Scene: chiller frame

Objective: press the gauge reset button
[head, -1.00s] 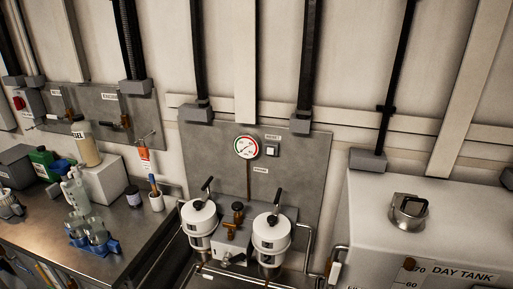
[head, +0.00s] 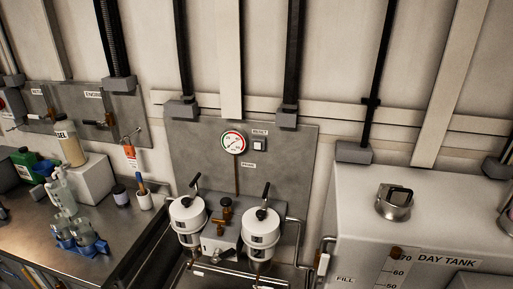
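The reset button (head: 259,145) is a small pale square in a dark housing on the grey wall panel (head: 290,165). A label reading RESET (head: 260,132) is just above it. The round pressure gauge (head: 233,143), with a white face and a red and green rim, is directly left of the button. The button and gauge are unobstructed. Neither of my grippers is in the head view.
Two white filter canisters (head: 262,229) with black handles stand below the panel, with a brass valve (head: 226,214) between them. A steel bench (head: 110,251) with bottles is at left. A white day tank (head: 350,205) stands at right.

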